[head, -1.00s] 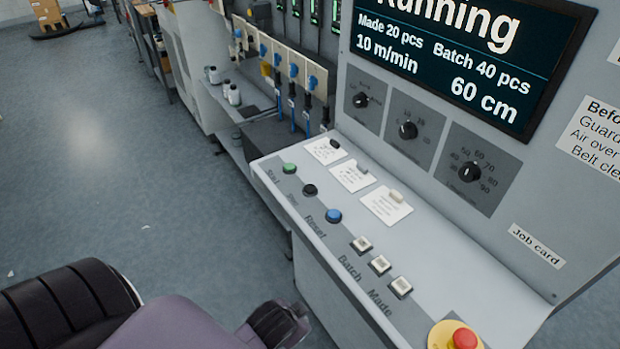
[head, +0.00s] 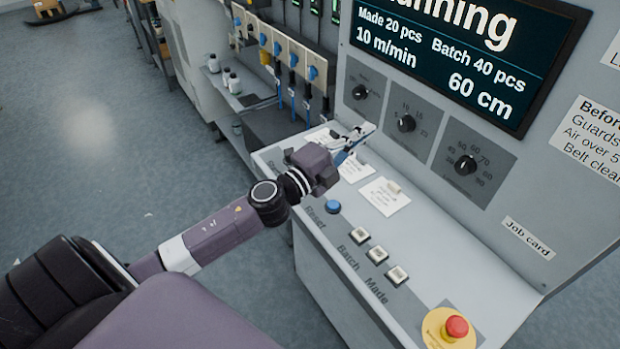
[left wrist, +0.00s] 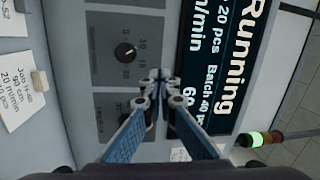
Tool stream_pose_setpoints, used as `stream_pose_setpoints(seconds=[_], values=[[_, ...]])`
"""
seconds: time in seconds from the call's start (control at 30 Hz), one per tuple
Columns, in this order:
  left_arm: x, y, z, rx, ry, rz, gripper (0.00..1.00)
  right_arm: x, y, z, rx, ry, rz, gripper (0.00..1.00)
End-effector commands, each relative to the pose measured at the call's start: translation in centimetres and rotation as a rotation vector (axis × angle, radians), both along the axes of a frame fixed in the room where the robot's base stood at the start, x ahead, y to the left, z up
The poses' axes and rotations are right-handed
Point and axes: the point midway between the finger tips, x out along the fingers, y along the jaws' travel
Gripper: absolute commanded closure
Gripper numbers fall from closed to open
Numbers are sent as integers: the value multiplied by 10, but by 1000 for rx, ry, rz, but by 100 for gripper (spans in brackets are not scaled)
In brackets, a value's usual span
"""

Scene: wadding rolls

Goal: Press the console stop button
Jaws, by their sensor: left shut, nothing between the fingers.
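The sloped console panel (head: 395,240) carries a row of buttons. My left arm and hand now cover the part of the row where the green start and the black stop buttons sat, so neither can be seen. The blue reset button (head: 333,206) shows just to the right of the arm. My left gripper (head: 366,129) is shut and empty, above the far side of the panel by the upright face with the knobs. In the left wrist view its fingertips (left wrist: 157,78) meet in front of the dials and screen. My right gripper is not in view.
The screen (head: 465,60) reads running. White square buttons (head: 377,253) and a red mushroom button (head: 457,326) on a yellow base lie to the right. Dial knobs (head: 406,124) and job cards (head: 384,196) are close to my gripper. Open floor (head: 90,150) lies left.

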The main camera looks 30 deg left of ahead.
Motion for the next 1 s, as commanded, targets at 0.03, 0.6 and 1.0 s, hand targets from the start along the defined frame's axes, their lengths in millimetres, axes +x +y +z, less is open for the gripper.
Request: stream_pose_setpoints(seconds=[0.03, 0.6, 1.0], values=[[7, -6, 7, 116, -39, -69, 100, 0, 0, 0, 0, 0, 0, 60], [-4, 115, -78, 1172, 243, -648, 100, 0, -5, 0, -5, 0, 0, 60], [-14, 141, -85, 1231, 319, -680, 100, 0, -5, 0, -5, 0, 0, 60]])
